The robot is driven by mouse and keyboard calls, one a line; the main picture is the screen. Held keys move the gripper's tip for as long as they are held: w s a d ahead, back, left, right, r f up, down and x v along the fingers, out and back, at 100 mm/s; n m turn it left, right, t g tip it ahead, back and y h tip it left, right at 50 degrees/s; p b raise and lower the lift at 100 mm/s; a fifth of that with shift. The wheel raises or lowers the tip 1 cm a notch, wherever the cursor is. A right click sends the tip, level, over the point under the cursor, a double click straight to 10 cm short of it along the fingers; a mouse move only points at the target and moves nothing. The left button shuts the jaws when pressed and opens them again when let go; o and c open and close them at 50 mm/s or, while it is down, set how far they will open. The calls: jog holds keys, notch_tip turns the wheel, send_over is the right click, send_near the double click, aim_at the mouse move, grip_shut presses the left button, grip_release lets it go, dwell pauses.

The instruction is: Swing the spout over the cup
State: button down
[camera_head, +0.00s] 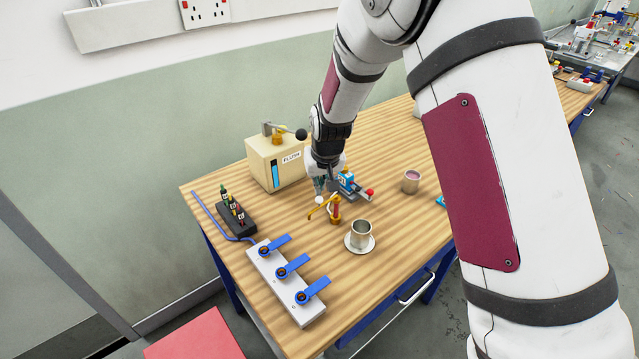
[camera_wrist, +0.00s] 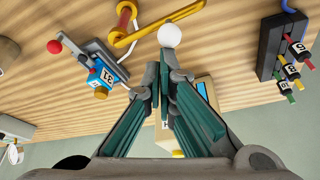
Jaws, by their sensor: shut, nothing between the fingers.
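The spout (camera_head: 322,207) is a thin brass-yellow arm on a short red-and-brass post (camera_head: 336,211). It points left in the head view, away from the cup. A white ball (camera_wrist: 171,36) sits beside the spout (camera_wrist: 150,28) in the wrist view. The metal cup (camera_head: 361,230) stands upright on a white saucer (camera_head: 359,246), right of and in front of the post. My gripper (camera_wrist: 164,58) is shut and empty, fingertips just short of the white ball. I cannot tell whether they touch it. The cup is not seen in the wrist view.
A blue device with a red ball lever (camera_head: 350,184) stands close behind the post. A cream box (camera_head: 268,162) is at the back left. A black plug block (camera_head: 237,217) and a grey panel with blue levers (camera_head: 285,281) lie left. A small mug (camera_head: 411,182) stands right.

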aim_at(322, 199)
jog(key=shift+s+d+n, duration=0.15)
jog(key=shift+n, duration=0.35)
jog(key=n, duration=0.1)
jog(key=s+n+y+b, duration=0.1)
jog(key=shift+d+n, duration=0.3)
jog(key=shift+d, duration=0.1)
jog(key=d+n+g, duration=0.1)
jog(key=n, duration=0.3)
jog(key=s+d+n+g+y, duration=0.1)
jog(key=d+n, duration=0.1)
jog(key=n, duration=0.1)
jog(key=s+d+n+g+y, duration=0.1)
jog(key=n, duration=0.3)
jog(key=shift+d+n+g, duration=0.25)
jog(key=shift+n+g, duration=0.05)
jog(key=shift+g, duration=0.1)
jog(key=shift+d, duration=0.1)
jog(key=a, duration=0.4)
jog(key=shift+w+r, duration=0.2)
jog(key=shift+r, duration=0.15)
jog(key=v, duration=1)
jog(key=shift+d+b, duration=0.2)
jog(key=shift+b, duration=0.25)
